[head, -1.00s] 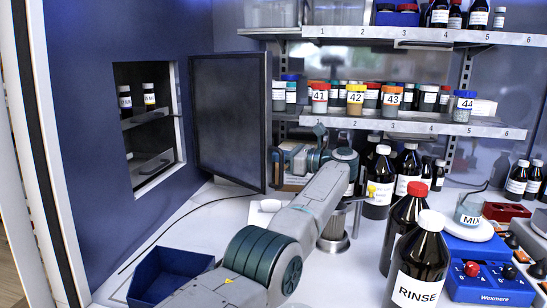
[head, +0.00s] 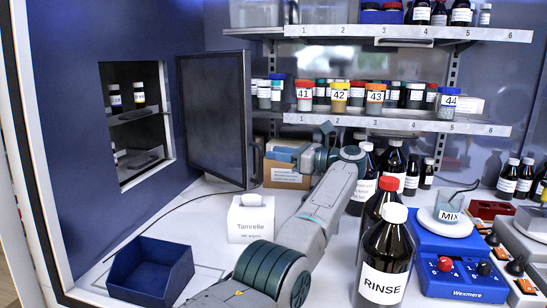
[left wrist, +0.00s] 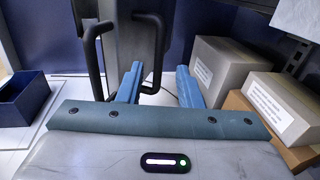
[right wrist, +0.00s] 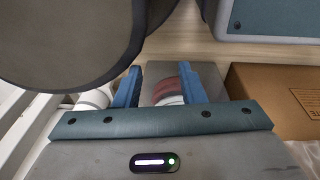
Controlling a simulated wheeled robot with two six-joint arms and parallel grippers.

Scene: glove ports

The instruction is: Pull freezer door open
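The freezer door (head: 213,120) is a dark framed panel standing swung out from the blue wall, beside an opening (head: 136,115) that shows shelves and small bottles. In the left wrist view, two black bent bars (left wrist: 154,45) stand before a dark grey surface. My left gripper (left wrist: 159,86) is open, its blue fingers apart. The right bar passes at or between these fingers; I cannot tell whether they touch. In the head view my left arm reaches toward the door's right side, and the fingertips are mostly hidden. My right gripper (right wrist: 166,84) is open and low, outside the head view.
A blue open bin (head: 150,273) and a white tissue box (head: 251,220) stand on the bench. Brown bottles, including a RINSE bottle (head: 386,258), stand right of my left arm. Cardboard boxes (left wrist: 222,68) lie right of the left gripper. Shelves hold numbered jars.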

